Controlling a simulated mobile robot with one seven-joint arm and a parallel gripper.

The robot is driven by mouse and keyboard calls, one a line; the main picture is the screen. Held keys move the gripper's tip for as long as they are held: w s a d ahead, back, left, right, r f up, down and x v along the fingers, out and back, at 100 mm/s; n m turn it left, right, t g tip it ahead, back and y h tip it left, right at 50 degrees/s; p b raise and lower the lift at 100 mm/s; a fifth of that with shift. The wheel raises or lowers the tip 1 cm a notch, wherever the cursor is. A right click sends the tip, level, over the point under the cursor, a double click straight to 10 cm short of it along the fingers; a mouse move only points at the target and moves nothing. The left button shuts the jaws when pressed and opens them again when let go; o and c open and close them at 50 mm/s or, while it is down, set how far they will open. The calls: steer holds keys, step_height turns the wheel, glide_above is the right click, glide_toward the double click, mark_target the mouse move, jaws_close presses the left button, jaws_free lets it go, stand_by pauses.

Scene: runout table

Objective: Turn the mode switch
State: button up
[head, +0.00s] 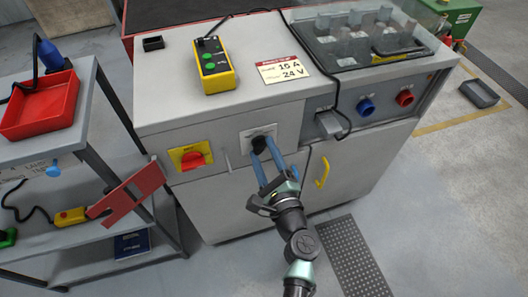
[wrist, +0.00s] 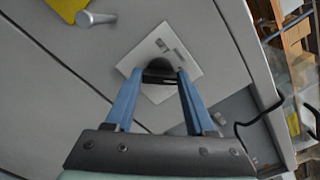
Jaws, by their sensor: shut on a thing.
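The mode switch is a black knob (head: 259,144) on a pale square plate (head: 270,133) on the front of the grey cabinet. My gripper (head: 265,147) reaches up to it from below, with its two blue fingers at the knob. In the wrist view, the fingertips of my gripper (wrist: 161,80) close on both sides of the dark knob (wrist: 160,68), in front of the plate (wrist: 187,55). The gripper is shut on the knob. The fingers hide part of the knob, and I cannot read its setting or the plate's marks.
A red rotary switch on a yellow plate (head: 190,157) sits left of the mode switch. A yellow handle (head: 322,172) is on the door at right. Blue (head: 366,107) and red (head: 404,97) sockets and a hanging black cable are further right. A shelf cart (head: 90,130) stands at left.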

steer(key=shift+f+n+b, duration=0.15)
steer(key=shift+n+b, duration=0.25)
steer(key=shift+b, duration=0.15)
jaws_close()
steer(key=shift+f+n+b, duration=0.1)
steer(key=shift+n+b, duration=0.9)
steer(key=shift+n, duration=0.1)
steer(key=shift+n+b, duration=6.3)
steer(key=shift+n, duration=1)
steer(key=o, duration=1.3)
jaws_free()
